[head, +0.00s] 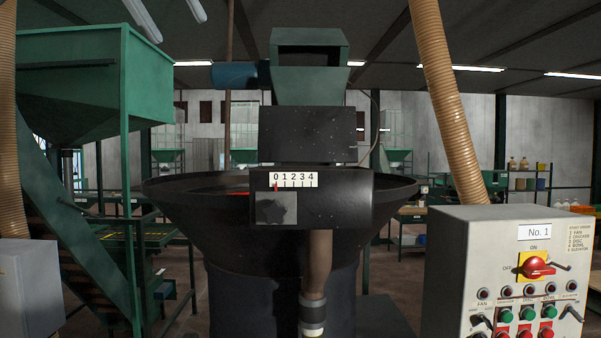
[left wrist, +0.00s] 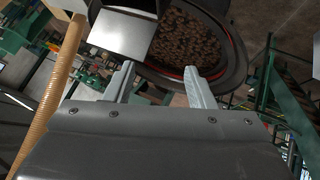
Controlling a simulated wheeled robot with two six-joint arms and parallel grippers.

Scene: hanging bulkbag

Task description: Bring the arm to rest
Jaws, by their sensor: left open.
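My left gripper (left wrist: 159,69) shows in the left wrist view with its two pale grey fingers spread apart. No object is between the fingers. Beyond them is a round dark bowl (left wrist: 237,70) with a red inner line, holding many brown pieces (left wrist: 185,40). In the head view the wide black bowl (head: 205,220) stands in the centre. I cannot make out either gripper in the head view. My right gripper is in neither view.
A black box with a 0 to 4 scale (head: 293,180) and dark knob (head: 275,208) fronts the bowl; its red pointer is near 0. A grey control panel (head: 460,270) stands right, a green hopper (head: 90,75) left. Ribbed hoses (head: 445,100) hang nearby.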

